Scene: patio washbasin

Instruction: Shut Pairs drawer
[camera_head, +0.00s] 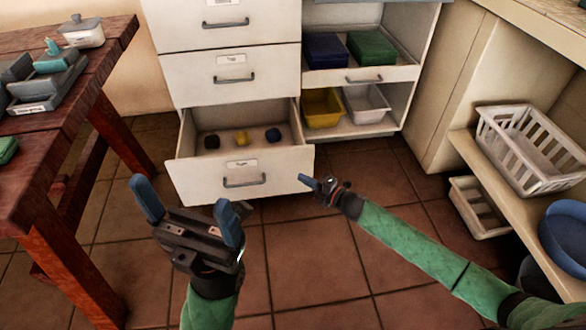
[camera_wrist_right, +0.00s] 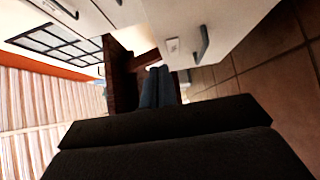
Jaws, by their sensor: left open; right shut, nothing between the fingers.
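The bottom drawer (camera_head: 190,178) of the white cabinet is pulled out, with several small balls or bundles inside, dark and yellow. Its front carries a label (camera_head: 240,165) too small to read and a grey handle (camera_head: 244,182). My right gripper (camera_head: 306,182) is shut and empty, with its blue tips close to the right edge of the drawer front; I cannot tell if they touch. In the right wrist view its fingers (camera_wrist_right: 157,88) are together beside a white front with a handle (camera_wrist_right: 202,42). My left gripper (camera_head: 187,208) is open and empty, in front of the drawer.
Two closed drawers (camera_head: 229,78) sit above. Open shelves (camera_head: 385,74) to the right hold blue, green, yellow and white bins. A wooden table (camera_head: 95,65) stands left. White baskets (camera_head: 530,150) and a blue basin (camera_head: 565,235) are at right. The tiled floor (camera_head: 310,260) is clear.

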